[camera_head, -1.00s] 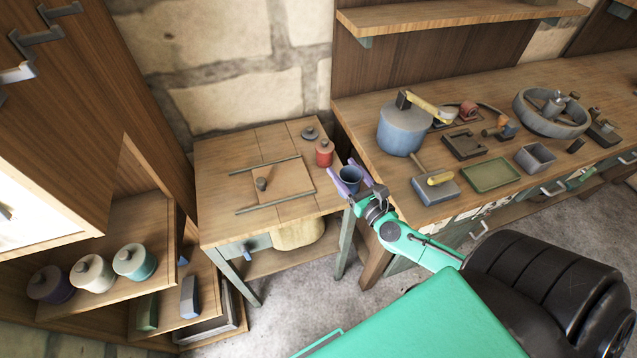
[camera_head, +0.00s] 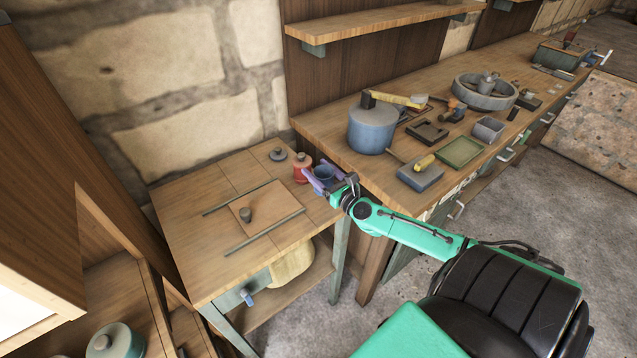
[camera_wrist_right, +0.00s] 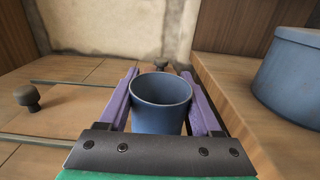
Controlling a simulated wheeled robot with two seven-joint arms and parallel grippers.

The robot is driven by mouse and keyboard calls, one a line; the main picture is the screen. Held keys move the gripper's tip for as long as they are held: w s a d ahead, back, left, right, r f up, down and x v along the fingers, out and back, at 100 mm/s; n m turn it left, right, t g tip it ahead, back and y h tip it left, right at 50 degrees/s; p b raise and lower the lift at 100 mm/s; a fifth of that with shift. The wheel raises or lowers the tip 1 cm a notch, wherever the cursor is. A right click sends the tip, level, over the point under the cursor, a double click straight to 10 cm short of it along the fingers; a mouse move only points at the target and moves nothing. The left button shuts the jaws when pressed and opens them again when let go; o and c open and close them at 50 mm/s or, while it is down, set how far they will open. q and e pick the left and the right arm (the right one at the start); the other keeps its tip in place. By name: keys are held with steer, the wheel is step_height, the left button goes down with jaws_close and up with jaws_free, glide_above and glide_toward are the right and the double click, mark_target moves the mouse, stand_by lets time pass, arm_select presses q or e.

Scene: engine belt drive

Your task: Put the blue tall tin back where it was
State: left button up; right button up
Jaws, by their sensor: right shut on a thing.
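The blue tall tin (camera_head: 324,174) is an open-topped, dark blue cup shape. It is upright between the purple fingers of my right gripper (camera_head: 318,180), which is shut on it. In the right wrist view the tin (camera_wrist_right: 160,112) sits between the two fingers (camera_wrist_right: 160,100), its rim open and its inside empty. In the head view it is at the right side of the small wooden table (camera_head: 190,205), just right of a red tin (camera_head: 301,170). I cannot tell whether its base touches the tabletop. My left gripper is not in view.
A small dark lidded piece (camera_head: 278,154) stands behind the red tin. A board with a knob (camera_head: 246,214) lies between two rods on the small table. The higher workbench (camera_head: 335,148) to the right holds a big blue canister (camera_head: 372,130) and several tools.

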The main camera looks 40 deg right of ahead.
steer(key=f+b, duration=0.1)
steer(key=f, duration=0.1)
steer(key=f+b, duration=0.1)
steer(key=f, duration=0.1)
steer(key=shift+s+d+f, duration=0.1)
steer(key=shift+d+f, duration=0.1)
steer(key=shift+f, duration=0.1)
steer(key=shift+r, duration=0.15)
steer(key=shift+a, duration=0.1)
steer(key=o, duration=0.9)
steer(key=shift+f, duration=0.2)
steer(key=o, duration=0.4)
